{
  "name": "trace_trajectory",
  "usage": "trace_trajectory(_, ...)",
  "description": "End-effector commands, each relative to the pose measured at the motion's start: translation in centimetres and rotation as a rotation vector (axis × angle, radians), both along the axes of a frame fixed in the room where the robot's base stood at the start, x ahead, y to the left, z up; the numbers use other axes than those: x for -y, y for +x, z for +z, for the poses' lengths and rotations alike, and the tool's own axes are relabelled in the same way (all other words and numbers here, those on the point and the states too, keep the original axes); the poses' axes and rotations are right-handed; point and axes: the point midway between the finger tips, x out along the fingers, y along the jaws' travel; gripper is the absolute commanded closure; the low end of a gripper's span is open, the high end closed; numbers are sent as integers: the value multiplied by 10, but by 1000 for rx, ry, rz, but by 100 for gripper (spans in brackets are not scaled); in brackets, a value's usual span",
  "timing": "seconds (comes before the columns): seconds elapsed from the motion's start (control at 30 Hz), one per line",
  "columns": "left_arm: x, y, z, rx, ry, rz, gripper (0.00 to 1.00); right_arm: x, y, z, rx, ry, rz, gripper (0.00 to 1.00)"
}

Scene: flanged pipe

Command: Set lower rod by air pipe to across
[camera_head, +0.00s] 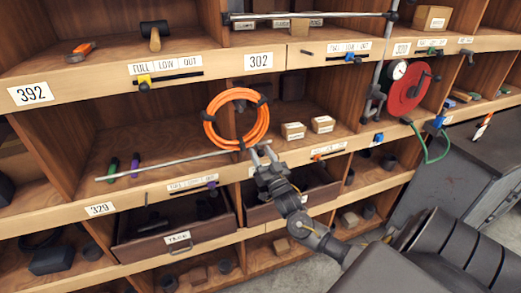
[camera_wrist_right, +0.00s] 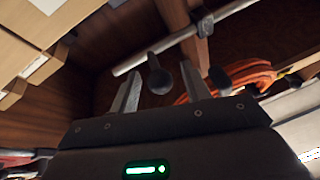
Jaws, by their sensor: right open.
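A long pale grey rod (camera_head: 180,163) runs along the front of the middle shelf, its left end lower in the head view. It also crosses the right wrist view (camera_wrist_right: 185,36) beyond the fingers. My right gripper (camera_head: 261,150) is at the rod's right end, below the orange coil. In the right wrist view its fingers (camera_wrist_right: 160,68) are apart, with a dark rounded knob (camera_wrist_right: 158,78) showing between them. I cannot tell whether they touch it. A vertical grey pipe (camera_head: 377,92) with a gauge (camera_head: 399,70) stands farther right. My left gripper is not in view.
An orange hose coil (camera_head: 238,143) hangs just above my right gripper and also shows in the right wrist view (camera_wrist_right: 250,76). Small boxes (camera_head: 293,131) stand to its right. Drawers (camera_head: 172,231) are below. Another rod (camera_head: 330,14) is on the upper shelf. A red reel (camera_head: 408,95) is at right.

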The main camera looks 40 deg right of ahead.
Motion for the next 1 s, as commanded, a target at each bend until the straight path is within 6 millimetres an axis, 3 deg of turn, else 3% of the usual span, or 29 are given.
trace_trajectory(0.37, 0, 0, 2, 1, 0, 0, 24, 1, 7, 2, -1, 0, 1, 53)
trace_trajectory(0.73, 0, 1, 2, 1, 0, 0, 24, 1, 7, 2, 0, 0, 1, 99)
trace_trajectory(1.0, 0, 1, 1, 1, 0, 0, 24, 2, 7, 2, 0, -1, 4, 100)
